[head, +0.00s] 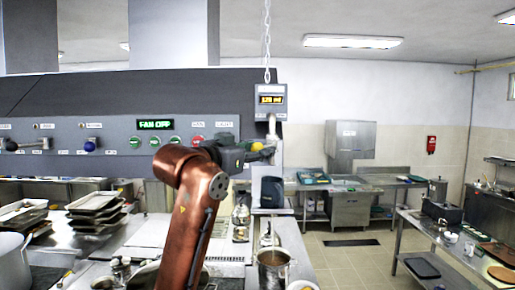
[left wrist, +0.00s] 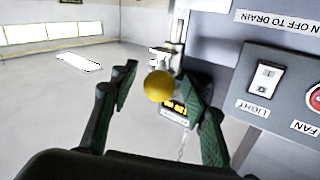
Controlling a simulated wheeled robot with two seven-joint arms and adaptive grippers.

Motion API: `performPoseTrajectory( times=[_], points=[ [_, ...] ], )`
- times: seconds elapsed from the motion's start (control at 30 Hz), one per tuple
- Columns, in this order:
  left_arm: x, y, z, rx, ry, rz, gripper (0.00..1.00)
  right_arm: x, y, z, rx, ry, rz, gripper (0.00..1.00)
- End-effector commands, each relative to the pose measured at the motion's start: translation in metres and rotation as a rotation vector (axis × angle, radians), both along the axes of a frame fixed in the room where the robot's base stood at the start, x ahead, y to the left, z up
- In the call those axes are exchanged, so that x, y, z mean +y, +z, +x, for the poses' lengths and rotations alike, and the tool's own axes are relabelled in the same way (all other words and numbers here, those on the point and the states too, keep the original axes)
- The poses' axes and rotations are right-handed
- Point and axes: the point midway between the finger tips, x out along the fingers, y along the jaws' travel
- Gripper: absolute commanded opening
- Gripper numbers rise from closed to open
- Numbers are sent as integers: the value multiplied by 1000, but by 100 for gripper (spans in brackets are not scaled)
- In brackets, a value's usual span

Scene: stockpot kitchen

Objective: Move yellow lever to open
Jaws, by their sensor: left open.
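The yellow lever's round knob (left wrist: 158,86) shows in the left wrist view, with a pale metal fitting (left wrist: 166,56) behind it. In the head view the yellow knob (head: 256,146) is at the right end of the grey control panel, partly covered by my gripper. My left gripper (head: 258,154) reaches it from the left. In the left wrist view my left gripper (left wrist: 165,100) is open, its dark green-faced fingers apart on either side of the knob. Whether a finger touches the knob, I cannot tell. My right gripper is out of view.
A display box (head: 271,100) and chain (head: 267,40) are above the yellow knob. A pot (head: 273,262) stands below.

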Motion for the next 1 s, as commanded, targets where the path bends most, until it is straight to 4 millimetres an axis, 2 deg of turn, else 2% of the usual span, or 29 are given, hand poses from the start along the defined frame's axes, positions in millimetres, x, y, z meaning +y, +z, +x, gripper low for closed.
performPoseTrajectory(
  times=[0.07,0.67,1.0],
  points=[
    [0,0,0,0,0,0,43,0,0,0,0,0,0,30],
    [0,0,0,0,0,0,1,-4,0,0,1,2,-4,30],
    [0,0,-1,-1,0,-1,0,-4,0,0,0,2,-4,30]
  ],
)
